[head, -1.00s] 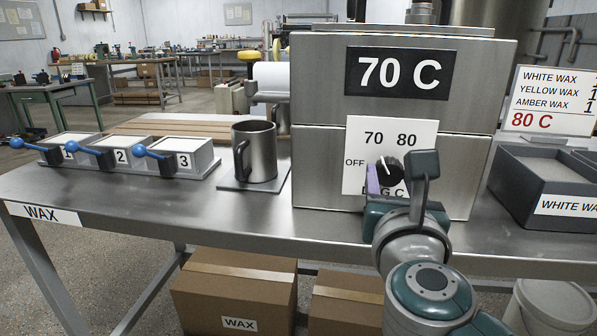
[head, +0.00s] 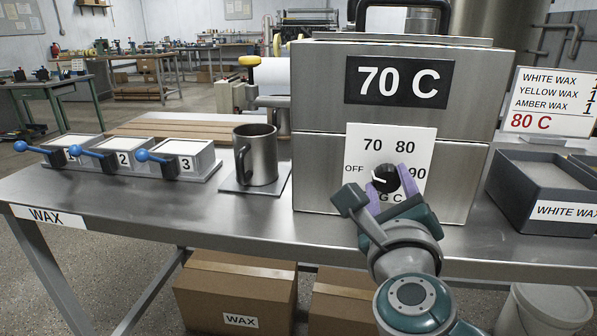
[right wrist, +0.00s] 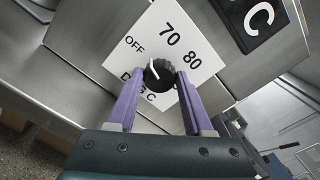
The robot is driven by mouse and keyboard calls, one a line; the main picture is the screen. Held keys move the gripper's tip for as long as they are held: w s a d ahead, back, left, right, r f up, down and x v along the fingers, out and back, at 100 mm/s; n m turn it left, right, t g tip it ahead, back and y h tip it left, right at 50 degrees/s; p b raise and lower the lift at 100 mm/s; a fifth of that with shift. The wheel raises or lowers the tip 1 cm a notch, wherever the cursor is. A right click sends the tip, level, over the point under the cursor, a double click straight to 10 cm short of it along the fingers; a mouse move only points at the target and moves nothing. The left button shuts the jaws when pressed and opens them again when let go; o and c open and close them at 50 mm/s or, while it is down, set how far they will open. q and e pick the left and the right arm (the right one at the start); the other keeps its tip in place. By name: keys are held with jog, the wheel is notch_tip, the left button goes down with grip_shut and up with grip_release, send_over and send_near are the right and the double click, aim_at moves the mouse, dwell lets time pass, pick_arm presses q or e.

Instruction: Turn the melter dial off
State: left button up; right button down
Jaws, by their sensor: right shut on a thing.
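The melter (head: 320,90) is a grey metal box on the table, with a black "70 C" display (head: 398,81). Its white dial plate (head: 365,140) reads OFF, 70, 80 and 90. The black dial (head: 384,178) has a white pointer that points left and slightly up, towards OFF. The dial also shows in the right wrist view (right wrist: 159,74), its pointer towards OFF there too. My right gripper (head: 391,183) is shut on the dial, with a purple finger on each side; the fingers (right wrist: 158,80) partly cover the plate's lower lettering. My left gripper is not in view.
A metal cup (head: 258,155) stands on a plate left of the melter. Trays numbered 1 to 3 (head: 186,160) with blue-knobbed handles are further left. A dark "WHITE WAX" bin (head: 515,190) and a sign (head: 550,90) are right. The table front (head: 200,215) is clear.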

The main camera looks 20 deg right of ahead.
jog(key=shift+n+p, duration=0.35)
jog(key=shift+n, duration=1.25)
jog(key=shift+c, duration=1.4)
grip_release()
jog(key=p+v, duration=0.2)
jog(key=v, duration=0.8)
